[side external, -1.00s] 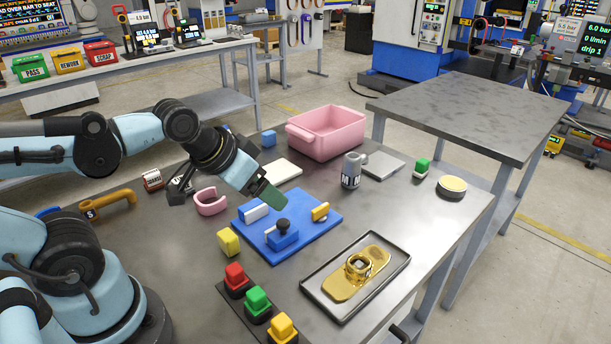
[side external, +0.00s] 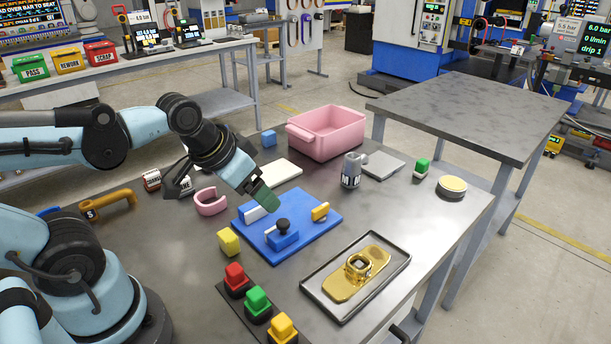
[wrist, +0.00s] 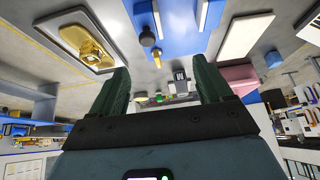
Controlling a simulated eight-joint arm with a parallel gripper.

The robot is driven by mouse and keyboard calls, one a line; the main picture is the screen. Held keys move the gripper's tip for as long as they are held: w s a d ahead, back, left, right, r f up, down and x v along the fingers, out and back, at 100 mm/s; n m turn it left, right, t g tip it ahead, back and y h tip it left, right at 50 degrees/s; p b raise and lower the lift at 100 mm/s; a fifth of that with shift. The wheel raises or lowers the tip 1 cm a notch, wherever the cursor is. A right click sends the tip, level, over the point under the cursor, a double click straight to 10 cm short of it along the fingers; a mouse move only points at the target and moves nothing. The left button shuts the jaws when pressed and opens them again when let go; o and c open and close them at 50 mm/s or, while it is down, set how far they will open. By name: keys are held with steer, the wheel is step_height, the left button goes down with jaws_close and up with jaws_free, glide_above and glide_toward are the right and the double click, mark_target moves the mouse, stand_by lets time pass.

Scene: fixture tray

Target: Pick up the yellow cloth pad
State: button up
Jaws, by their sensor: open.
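No plainly cloth-like pad stands out. Yellow things in the side view are a yellow block (side external: 228,242) on the table left of the blue plate, a small yellow piece (side external: 320,212) on the plate, and a pale-yellow disc (side external: 452,183) on a round dark base at the right. I cannot tell which is the cloth pad. My gripper (side external: 266,199) has green fingers and hangs over the blue plate's back left part. In the wrist view my gripper (wrist: 164,80) has its fingers spread, with nothing held between them.
The blue plate (side external: 310,232) carries blue and white fittings. A black tray (side external: 321,308) holds a gold part (side external: 345,286). Red, green and yellow buttons (side external: 257,300) stand at the front. A pink bin (side external: 326,134), grey mug (side external: 351,172) and pink ring (side external: 211,202) are also on the table.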

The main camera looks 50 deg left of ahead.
mark_target(227, 234)
steer(key=s+a+f+g, duration=0.1)
steer(key=s+a+g, duration=0.4)
steer(key=g, duration=0.1)
steer(key=shift+f, duration=3.45)
steer(key=shift+w+f, duration=0.2)
steer(key=shift+f, duration=0.5)
steer(key=shift+w+f, duration=0.15)
steer(key=shift+f, duration=1.75)
steer(key=shift+c, duration=0.3)
steer(key=c, duration=1.1)
steer(key=shift+r, duration=0.15)
